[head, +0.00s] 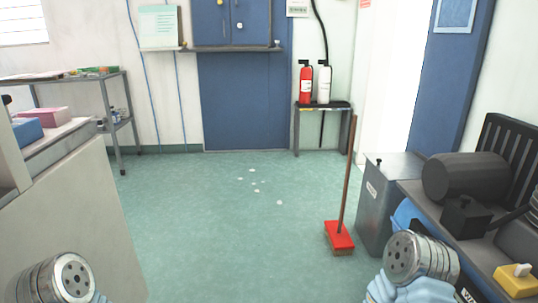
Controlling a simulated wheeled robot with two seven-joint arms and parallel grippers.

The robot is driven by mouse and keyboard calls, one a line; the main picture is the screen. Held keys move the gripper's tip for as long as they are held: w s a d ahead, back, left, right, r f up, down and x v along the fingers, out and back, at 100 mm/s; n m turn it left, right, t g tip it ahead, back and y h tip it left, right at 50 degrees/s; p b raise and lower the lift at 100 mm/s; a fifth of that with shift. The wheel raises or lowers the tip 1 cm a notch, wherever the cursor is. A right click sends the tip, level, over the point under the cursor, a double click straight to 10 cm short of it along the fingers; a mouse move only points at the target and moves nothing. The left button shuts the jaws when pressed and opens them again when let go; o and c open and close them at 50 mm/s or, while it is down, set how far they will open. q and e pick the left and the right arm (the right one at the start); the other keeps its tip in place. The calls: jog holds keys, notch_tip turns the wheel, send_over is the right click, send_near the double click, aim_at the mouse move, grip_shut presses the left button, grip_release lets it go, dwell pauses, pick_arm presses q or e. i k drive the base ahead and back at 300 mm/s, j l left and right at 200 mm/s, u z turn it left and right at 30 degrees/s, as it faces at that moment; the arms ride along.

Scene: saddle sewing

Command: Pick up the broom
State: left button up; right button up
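The broom (339,235) stands upright on the green floor, right of the middle in the head view. It has a red head with pale bristles on the floor. Its thin brown handle (347,175) rises with a slight lean to the right. The broom stands just left of a grey metal box; I cannot tell whether the handle touches anything. Round metal parts of my arms show at the bottom left and bottom right, well short of the broom. Neither gripper's fingers show.
The grey box (376,205) and a cluttered dark machine (465,185) fill the right side. A pale counter (75,215) stands at the left. Small white scraps (257,190) lie on the open middle floor (215,235). A small stand (338,107) with two extinguishers is behind.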

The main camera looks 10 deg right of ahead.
aim_at(341, 241)
jog(key=i+u, duration=0.15)
jog(key=i, duration=0.9)
jog(key=i+j+z, duration=0.1)
jog(key=i+z, duration=0.25)
jog(key=i+j+z, duration=0.15)
jog(key=i+z, duration=0.25)
jog(key=i+j+z, duration=0.15)
jog(key=z, duration=0.2)
jog(key=j, duration=0.1)
